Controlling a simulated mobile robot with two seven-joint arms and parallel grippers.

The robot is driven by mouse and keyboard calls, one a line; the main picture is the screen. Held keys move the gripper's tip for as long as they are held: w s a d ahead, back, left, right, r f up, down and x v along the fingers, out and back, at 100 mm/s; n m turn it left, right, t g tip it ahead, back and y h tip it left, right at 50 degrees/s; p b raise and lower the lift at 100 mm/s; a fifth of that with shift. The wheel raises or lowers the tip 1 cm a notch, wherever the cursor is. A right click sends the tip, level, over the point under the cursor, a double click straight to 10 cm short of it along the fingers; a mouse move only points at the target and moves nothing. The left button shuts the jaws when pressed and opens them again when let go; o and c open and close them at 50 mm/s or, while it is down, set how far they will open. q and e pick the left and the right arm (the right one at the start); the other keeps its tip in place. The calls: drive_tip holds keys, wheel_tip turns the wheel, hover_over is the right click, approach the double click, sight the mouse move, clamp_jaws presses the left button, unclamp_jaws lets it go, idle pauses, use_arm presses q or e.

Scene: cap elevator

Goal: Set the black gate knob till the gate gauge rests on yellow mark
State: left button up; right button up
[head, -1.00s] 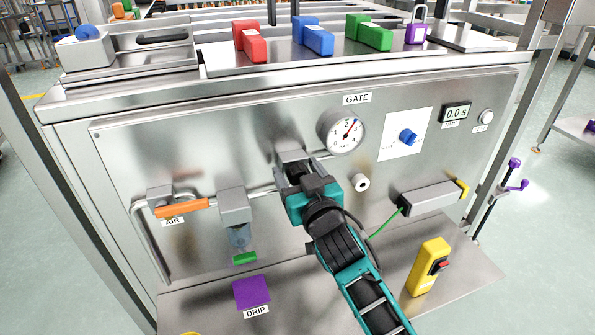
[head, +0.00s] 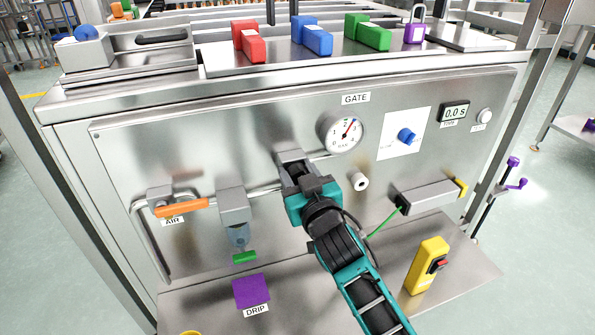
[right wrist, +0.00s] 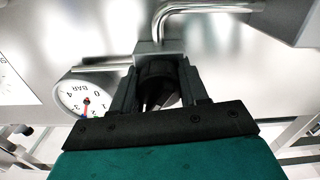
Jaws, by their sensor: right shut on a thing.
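The black gate knob (right wrist: 158,82) shows in the right wrist view between the fingers of my right gripper (right wrist: 160,95), which is shut on it. In the head view my right gripper (head: 297,170) covers the knob below and left of the gate gauge (head: 335,142). The gauge is a round white dial; its needle points up and to the right. It also shows upside down in the right wrist view (right wrist: 80,92), with small coloured marks near its lower edge. I cannot make out the yellow mark clearly. My left gripper is not in view.
A white round knob (head: 360,181) sits close right of my gripper. The orange air lever (head: 182,208), a grey block with a clear bowl (head: 238,236), and a grey cylinder (head: 428,199) are on the panel. A yellow switch box (head: 427,265) stands on the lower shelf.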

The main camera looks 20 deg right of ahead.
drive_tip(key=shift+r+n+p, duration=0.2)
drive_tip(key=shift+n+p, duration=0.55)
drive_tip(key=shift+n, duration=0.15)
drive_tip(key=shift+n+p, duration=0.5)
drive_tip(key=shift+n, duration=0.4)
drive_tip(key=shift+n+p, duration=0.4)
drive_tip(key=shift+n, duration=0.5)
drive_tip(key=n+p, duration=0.1)
drive_tip(key=n, duration=0.3)
drive_tip(key=shift+a, duration=0.1)
drive_tip(key=shift+n, duration=1.1)
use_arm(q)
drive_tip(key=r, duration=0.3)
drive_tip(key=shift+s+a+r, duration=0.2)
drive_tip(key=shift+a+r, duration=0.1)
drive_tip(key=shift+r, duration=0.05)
use_arm(e)
drive_tip(key=shift+n, duration=0.3)
use_arm(q)
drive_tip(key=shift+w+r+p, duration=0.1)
drive_tip(key=shift+p, duration=0.2)
use_arm(e)
drive_tip(key=shift+n, duration=0.3)
